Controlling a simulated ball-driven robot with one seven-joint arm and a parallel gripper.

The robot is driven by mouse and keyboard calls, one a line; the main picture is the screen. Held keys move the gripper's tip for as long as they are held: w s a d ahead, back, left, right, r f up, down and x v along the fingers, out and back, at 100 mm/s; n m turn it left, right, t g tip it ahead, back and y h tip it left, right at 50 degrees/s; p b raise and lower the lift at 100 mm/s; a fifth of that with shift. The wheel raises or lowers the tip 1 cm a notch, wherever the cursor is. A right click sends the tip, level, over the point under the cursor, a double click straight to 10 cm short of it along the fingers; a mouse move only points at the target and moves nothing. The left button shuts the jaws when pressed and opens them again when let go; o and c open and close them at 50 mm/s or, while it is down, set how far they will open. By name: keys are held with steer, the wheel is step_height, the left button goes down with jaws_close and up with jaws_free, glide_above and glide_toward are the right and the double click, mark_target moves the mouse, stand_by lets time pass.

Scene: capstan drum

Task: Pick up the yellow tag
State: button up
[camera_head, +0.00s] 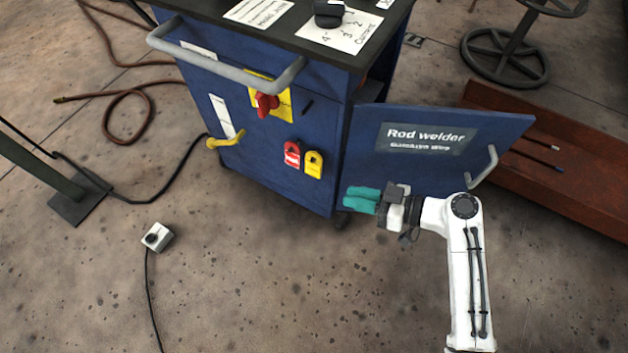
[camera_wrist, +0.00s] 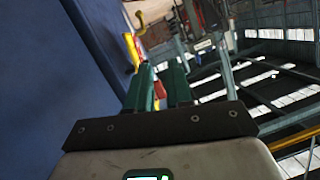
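The yellow tag (camera_head: 313,164) hangs upright on the blue front of the cart, just right of a similar red tag (camera_head: 292,154). My gripper (camera_head: 360,199) has teal fingers and is to the right of and lower than the yellow tag in the head view, apart from it. In the wrist view, the fingers (camera_wrist: 161,75) stand apart with a gap between them, so it looks open. A yellow piece (camera_wrist: 131,50) shows beyond the left finger, and small red and yellow patches show in the gap. I cannot tell for sure which tag these belong to.
The cart's open blue door (camera_head: 405,165) stands behind my gripper, with a handle at its right. A red switch (camera_head: 266,105) and a yellow hook (camera_head: 226,140) project from the cart front. A small white box (camera_head: 157,237) lies on the otherwise mostly clear floor.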

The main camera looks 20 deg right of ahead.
mark_target(314, 165)
step_height(314, 165, down, 3)
steer(key=w+d+t+b, duration=0.3)
steer(key=b, duration=0.1)
steer(key=b+x, duration=0.2)
steer(key=x, duration=0.8)
steer(key=shift+w+a+r+t, duration=0.2)
steer(key=shift+w+r+t, duration=0.05)
steer(key=shift+r+t, duration=0.15)
steer(key=shift+c, duration=0.2)
jaws_close()
